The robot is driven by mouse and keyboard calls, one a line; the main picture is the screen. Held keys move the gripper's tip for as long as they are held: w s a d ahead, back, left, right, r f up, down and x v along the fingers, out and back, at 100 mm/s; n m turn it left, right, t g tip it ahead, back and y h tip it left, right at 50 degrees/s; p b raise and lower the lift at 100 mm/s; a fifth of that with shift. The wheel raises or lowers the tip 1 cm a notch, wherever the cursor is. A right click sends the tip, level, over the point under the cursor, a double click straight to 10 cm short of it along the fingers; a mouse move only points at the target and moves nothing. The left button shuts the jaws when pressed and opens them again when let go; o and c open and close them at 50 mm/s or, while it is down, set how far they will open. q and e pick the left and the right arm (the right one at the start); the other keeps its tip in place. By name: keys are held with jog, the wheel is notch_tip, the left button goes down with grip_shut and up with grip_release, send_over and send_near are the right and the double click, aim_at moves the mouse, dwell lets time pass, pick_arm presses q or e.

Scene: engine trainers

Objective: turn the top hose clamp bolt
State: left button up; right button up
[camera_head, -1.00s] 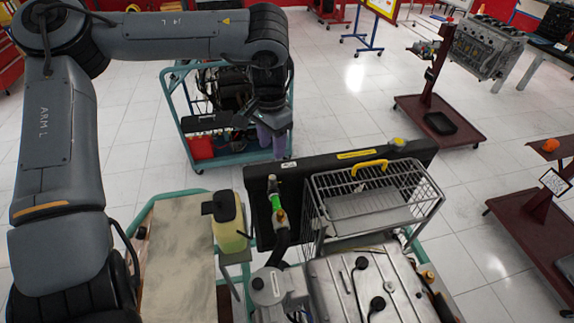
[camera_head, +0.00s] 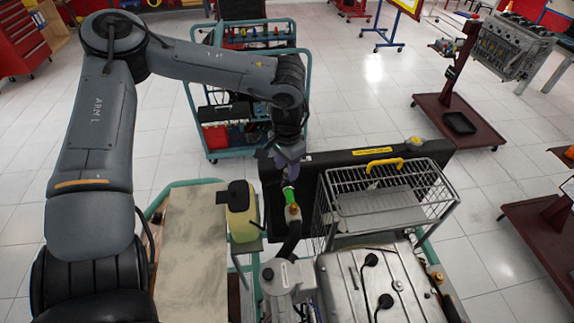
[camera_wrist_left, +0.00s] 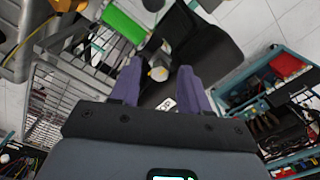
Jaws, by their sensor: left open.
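My left gripper (camera_head: 289,170) hangs over the upper end of the hose, at the black radiator's near side. The left wrist view shows its two purple fingers (camera_wrist_left: 158,78) apart with nothing held. A small pale-yellow round piece (camera_wrist_left: 158,73), perhaps the top hose clamp bolt, appears between the fingertips; I cannot tell whether they touch it. The hose has a bright green section (camera_head: 291,194), which also shows in the left wrist view (camera_wrist_left: 124,28). An orange-brown fitting (camera_head: 293,212) sits below it. The gripper covers the hose's top end in the head view. My right gripper is not in view.
A wire basket (camera_head: 388,205) with a yellow handle stands right of the hose. The black radiator (camera_head: 345,160) runs behind it. A yellowish reservoir (camera_head: 241,222) with a black cap is on the left. A metal engine cover (camera_head: 385,285) lies in front. A teal tool cart (camera_head: 240,140) stands behind.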

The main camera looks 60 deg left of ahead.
pick_arm(q)
grip_shut()
